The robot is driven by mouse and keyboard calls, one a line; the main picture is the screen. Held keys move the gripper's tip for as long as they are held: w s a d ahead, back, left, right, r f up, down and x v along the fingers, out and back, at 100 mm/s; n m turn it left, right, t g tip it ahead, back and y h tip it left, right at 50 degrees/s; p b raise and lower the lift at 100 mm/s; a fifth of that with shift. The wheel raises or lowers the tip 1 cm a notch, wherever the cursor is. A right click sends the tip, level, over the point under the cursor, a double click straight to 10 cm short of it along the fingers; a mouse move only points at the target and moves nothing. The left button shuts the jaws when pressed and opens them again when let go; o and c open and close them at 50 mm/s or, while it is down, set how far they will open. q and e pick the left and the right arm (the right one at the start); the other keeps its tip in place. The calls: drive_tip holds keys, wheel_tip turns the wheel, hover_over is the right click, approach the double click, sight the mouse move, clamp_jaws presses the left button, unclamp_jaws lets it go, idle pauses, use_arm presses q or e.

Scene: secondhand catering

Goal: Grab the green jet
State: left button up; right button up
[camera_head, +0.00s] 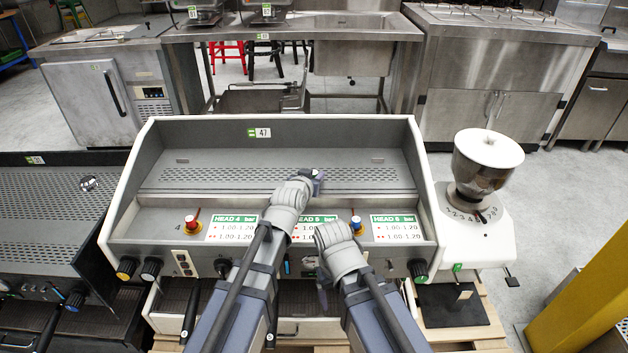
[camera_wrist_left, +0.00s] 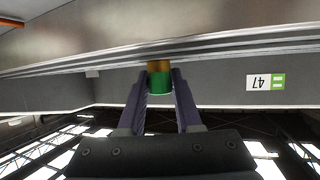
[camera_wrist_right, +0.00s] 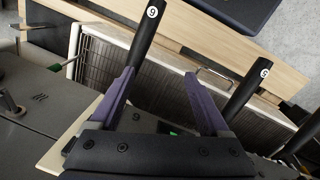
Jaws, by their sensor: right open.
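The green jet (camera_wrist_left: 159,85), a short green cylinder with a gold-brown end, sits between the fingertips of my left gripper (camera_wrist_left: 160,76) in the left wrist view. Both fingers look pressed to its sides. In the head view my left gripper (camera_head: 317,177) is over the back part of the machine top, and the jet is hidden there. My right gripper (camera_head: 322,290) is low at the machine's front, mostly hidden by its wrist. In the right wrist view its fingers (camera_wrist_right: 160,80) are wide apart with nothing gripped.
The machine (camera_head: 130,190) carries a red-topped piece (camera_head: 191,222) and a blue-topped piece (camera_head: 356,223) beside the head labels. Black handles (camera_wrist_right: 145,35) stick out below, near my right gripper. A grinder (camera_head: 484,165) stands at right. The perforated top is mostly clear.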

use_arm(q)
clamp_jaws()
idle(0.9)
